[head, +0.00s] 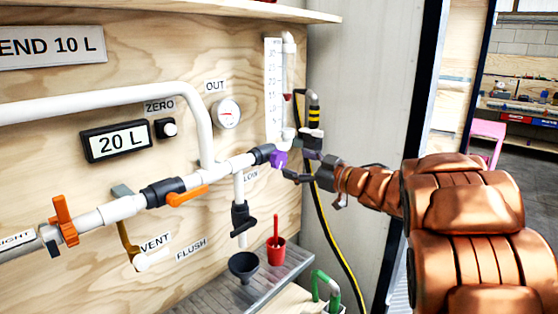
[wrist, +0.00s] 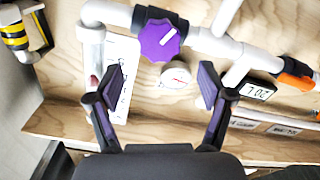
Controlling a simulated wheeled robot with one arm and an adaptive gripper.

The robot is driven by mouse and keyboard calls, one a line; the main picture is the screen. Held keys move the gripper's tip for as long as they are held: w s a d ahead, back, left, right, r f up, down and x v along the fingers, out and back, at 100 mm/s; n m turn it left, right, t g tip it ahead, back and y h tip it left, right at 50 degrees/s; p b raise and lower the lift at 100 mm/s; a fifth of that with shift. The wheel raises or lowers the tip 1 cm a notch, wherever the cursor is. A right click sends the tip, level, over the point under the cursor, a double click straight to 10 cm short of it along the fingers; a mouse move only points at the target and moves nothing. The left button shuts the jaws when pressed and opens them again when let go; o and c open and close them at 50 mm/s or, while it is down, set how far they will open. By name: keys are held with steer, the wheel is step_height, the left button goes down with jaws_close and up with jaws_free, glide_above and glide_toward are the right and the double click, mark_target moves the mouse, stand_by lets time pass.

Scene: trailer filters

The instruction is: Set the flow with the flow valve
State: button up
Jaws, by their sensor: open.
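The flow valve is a purple knob (head: 279,160) at the right end of the white pipe, beside a partly hidden label that reads "LOW". In the wrist view the purple knob (wrist: 160,40) has a white pointer line and sits on a dark valve body. My gripper (head: 292,161) is close to the knob, in front of it. Its fingers are apart in the wrist view (wrist: 161,84), with the knob beyond the fingertips and above the gap between them. The fingers hold nothing. The digital display (head: 122,141) reads 20 L.
Orange-handled valves (head: 187,196) (head: 64,220) sit along the pipe. A round gauge (head: 227,113) and a clear scaled tube (head: 287,80) are on the panel. A black-yellow hose (head: 323,215) hangs near my wrist. A shelf below holds a red cup (head: 275,251) and a black funnel (head: 243,267).

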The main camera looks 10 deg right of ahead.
mark_target(281, 158)
steer(key=x, duration=0.7)
steer(key=shift+w, duration=0.1)
steer(key=c, duration=1.2)
